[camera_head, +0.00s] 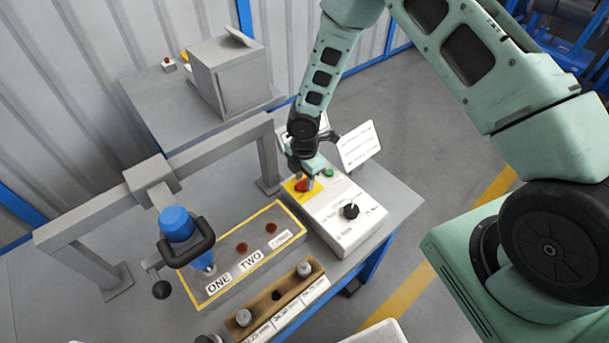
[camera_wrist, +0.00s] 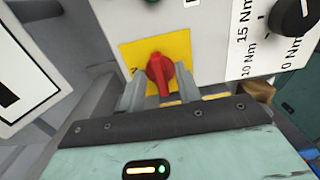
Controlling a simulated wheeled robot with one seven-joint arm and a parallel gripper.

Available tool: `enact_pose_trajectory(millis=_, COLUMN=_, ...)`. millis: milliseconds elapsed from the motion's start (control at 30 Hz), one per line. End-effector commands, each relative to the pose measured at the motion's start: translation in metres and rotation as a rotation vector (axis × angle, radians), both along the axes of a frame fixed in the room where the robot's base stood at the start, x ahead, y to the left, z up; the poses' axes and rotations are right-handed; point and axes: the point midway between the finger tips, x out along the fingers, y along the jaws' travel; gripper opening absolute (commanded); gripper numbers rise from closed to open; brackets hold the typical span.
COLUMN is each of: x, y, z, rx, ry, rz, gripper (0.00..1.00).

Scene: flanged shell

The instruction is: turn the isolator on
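The isolator is a red rotary knob (camera_wrist: 158,72) on a yellow plate (camera_wrist: 182,50) on the front of a white control box. In the head view the red knob (camera_head: 302,186) sits at the box's upper left, partly covered by my gripper (camera_head: 310,176). In the wrist view my gripper (camera_wrist: 159,86) is open, with one grey finger on each side of the knob. Yellow shows between the knob and the fingers, so I see no firm grip. The knob's handle stands roughly upright in the wrist view, tilted slightly.
The white control box (camera_head: 345,226) also carries a black dial (camera_head: 349,211) and a green button (camera_head: 328,172). A white sign (camera_head: 358,145) stands behind it. A yellow-edged fixture (camera_head: 228,268) with a blue-topped tool (camera_head: 176,224) and a wooden rack (camera_head: 262,306) lie to the left.

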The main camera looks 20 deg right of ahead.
Motion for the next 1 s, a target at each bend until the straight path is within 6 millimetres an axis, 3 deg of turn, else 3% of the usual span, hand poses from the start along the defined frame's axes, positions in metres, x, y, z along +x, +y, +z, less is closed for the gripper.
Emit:
enact_pose_trajectory(millis=300, x=0.0005, y=0.0002, z=-0.0023, rx=0.0, ry=-0.001, rz=-0.001, gripper=0.34)
enact_pose_trajectory(millis=433, x=0.0004, y=0.0001, z=-0.0022, rx=0.0, ry=-0.001, rz=-0.001, gripper=0.0)
enact_pose_trajectory(millis=767, x=0.0002, y=0.0003, z=-0.0027, rx=0.0, ry=-0.001, rz=-0.02, gripper=0.0)
enact_pose_trajectory(millis=1000, x=0.0004, y=0.0003, z=-0.0039, rx=0.001, ry=-0.003, rz=-0.125, gripper=0.0)
